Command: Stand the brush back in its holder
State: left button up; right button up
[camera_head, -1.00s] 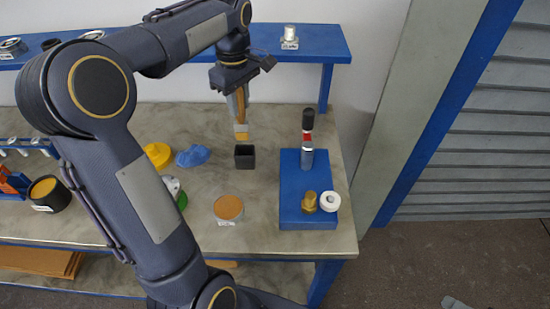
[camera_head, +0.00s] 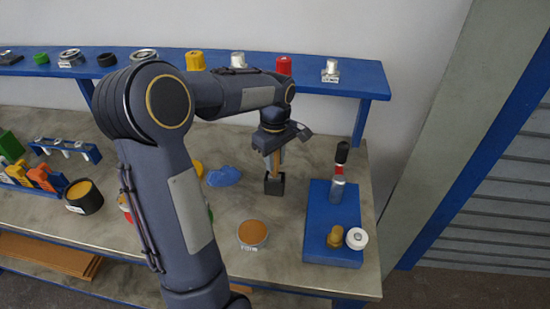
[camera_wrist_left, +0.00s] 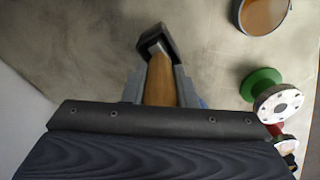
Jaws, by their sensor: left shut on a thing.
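The brush, with a wooden handle (camera_head: 281,158), is upright in my left gripper (camera_head: 276,154). The gripper is shut on the handle. The holder (camera_head: 274,185) is a small black square cup on the bench, directly under the gripper. The brush's lower end meets the holder's mouth and appears to be inside it; its bristles are hidden. In the left wrist view the handle (camera_wrist_left: 160,82) runs between the fingers down to the black holder (camera_wrist_left: 156,40). My right gripper is not in view.
A blue block (camera_head: 332,225) with a black-topped bottle, a brass fitting and a white roll stands to the right. A blue cloth (camera_head: 223,177) and a tin (camera_head: 253,233) are nearby. A blue shelf (camera_head: 310,82) with several parts runs behind.

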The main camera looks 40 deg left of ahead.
pick_arm(q)
jog(key=shift+f, duration=0.2)
jog(key=o, duration=1)
notch_tip(320, 180, up, 12)
jog(key=shift+f, duration=0.2)
jog(key=shift+r, duration=0.4)
jog(key=shift+s+d, duration=0.1)
jog(key=s+d+f+m+t+h, duration=0.2)
jog(key=s+d+f+m, duration=0.2)
jog(key=s+d+m, duration=0.3)
jog(key=s+d+f+m+t+h, duration=0.1)
jog(key=s+d+f+m+t, duration=0.2)
jog(key=s+d+m, duration=0.5)
jog(key=s+f, duration=0.1)
jog(key=s, duration=0.4)
jog(key=shift+d+t+h, duration=0.3)
jog(key=shift+d+h, duration=0.1)
